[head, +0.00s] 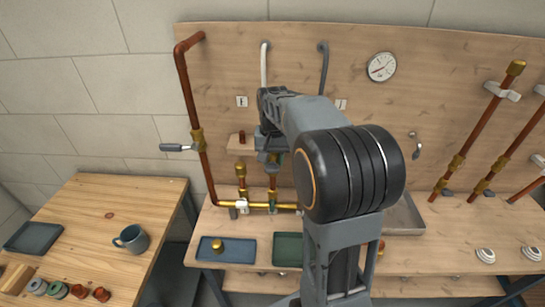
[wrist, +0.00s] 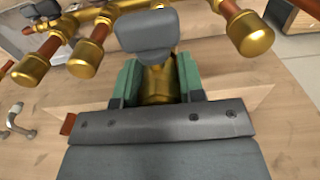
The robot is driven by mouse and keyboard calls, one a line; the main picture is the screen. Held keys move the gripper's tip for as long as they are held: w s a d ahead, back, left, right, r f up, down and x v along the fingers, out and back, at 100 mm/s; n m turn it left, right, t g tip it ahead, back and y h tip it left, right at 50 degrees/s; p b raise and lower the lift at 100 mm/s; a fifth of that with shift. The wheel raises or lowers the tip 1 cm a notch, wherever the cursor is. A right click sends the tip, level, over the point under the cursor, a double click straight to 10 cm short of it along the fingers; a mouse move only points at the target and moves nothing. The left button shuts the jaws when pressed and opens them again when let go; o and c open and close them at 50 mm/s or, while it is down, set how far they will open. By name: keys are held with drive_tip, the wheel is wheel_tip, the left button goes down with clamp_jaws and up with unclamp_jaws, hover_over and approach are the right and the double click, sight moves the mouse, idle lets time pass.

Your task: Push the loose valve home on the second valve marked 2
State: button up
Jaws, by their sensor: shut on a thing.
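My gripper (wrist: 158,82) has green finger pads and is shut on a brass valve (wrist: 155,88) with a dark grey lever (wrist: 146,36). In the head view my gripper (head: 272,160) is in front of the board, above the brass manifold pipe (head: 262,205), partly hidden by my own arm. A copper stub (head: 272,183) rises from the manifold just below the gripper. A brass-capped stub (head: 241,180) stands left of it. Two small marked plates, left (head: 242,101) and right (head: 340,104), are on the board; I cannot read them surely. Whether the valve touches the stub is hidden.
A blue tray (head: 240,257) with a brass fitting (head: 217,246) and a green tray (head: 288,259) lie in front of the manifold. A lever valve (head: 180,147) juts out at left. A metal tray (head: 407,230) and slanted copper pipes (head: 480,125) are to the right.

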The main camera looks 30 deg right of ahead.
drive_tip(key=shift+f+b, duration=0.4)
drive_tip(key=shift+f, duration=0.35)
drive_tip(key=o, duration=1.1)
drive_tip(key=shift+o, duration=0.2)
drive_tip(key=shift+r, duration=0.1)
wheel_tip(320, 180, up, 14)
drive_tip(key=shift+f, duration=0.2)
drive_tip(key=shift+r, duration=0.15)
wheel_tip(320, 180, up, 6)
drive_tip(key=p, duration=0.6)
drive_tip(key=shift+p, duration=0.3)
drive_tip(key=shift+w, duration=0.1)
